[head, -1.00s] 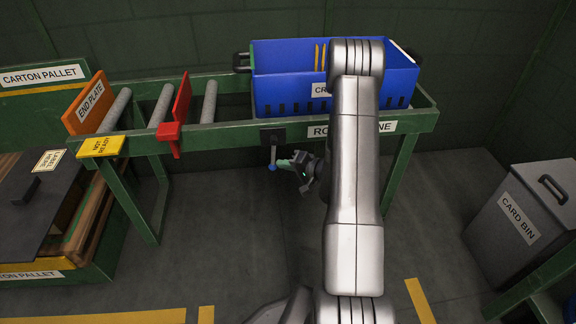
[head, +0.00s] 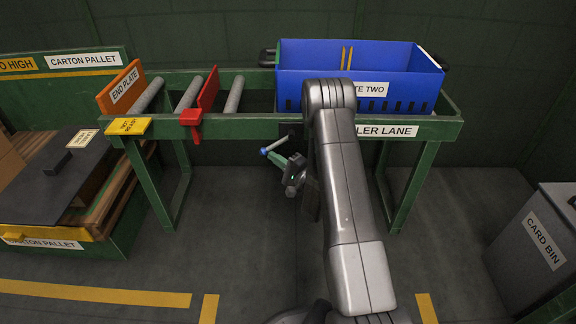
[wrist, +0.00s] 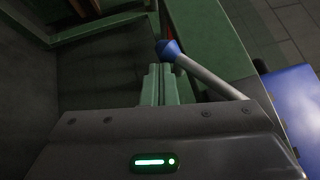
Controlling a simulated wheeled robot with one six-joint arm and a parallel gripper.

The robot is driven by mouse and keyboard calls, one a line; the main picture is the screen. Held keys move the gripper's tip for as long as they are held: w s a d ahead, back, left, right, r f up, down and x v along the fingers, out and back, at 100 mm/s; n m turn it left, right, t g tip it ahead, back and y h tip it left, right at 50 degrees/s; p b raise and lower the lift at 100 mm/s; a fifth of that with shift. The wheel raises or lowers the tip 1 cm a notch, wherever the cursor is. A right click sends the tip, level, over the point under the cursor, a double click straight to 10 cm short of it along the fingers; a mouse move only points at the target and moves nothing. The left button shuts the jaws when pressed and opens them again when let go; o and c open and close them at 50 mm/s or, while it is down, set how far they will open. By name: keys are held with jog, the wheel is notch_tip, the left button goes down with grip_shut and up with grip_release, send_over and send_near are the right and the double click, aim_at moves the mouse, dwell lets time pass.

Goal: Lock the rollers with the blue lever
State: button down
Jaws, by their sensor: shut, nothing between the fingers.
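The lever (head: 277,145) has a grey rod and a blue knob (head: 264,151). It sits on a dark plate on the front rail of the green roller lane (head: 230,127), its rod tilted down to the left from the pivot. My gripper (head: 275,160) is just below the rod, its green fingers shut and empty. In the wrist view the blue knob (wrist: 168,48) lies just beyond the shut fingertips (wrist: 160,70), with the rod (wrist: 215,80) running to the right. I cannot tell whether fingers and lever touch. My arm hides part of the lane.
A blue crate (head: 310,68) stands on the lane's right. The card bin (head: 540,235) is right. Floor below the lane is clear.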

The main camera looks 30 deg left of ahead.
aim_at(266, 151)
jog(key=shift+s+a+r, duration=0.4)
jog(key=shift+a+r, duration=0.25)
jog(key=shift+r, duration=0.15)
jog(key=shift+s+a+r, duration=0.4)
jog(key=shift+a+r, duration=0.25)
jog(key=shift+r, duration=0.1)
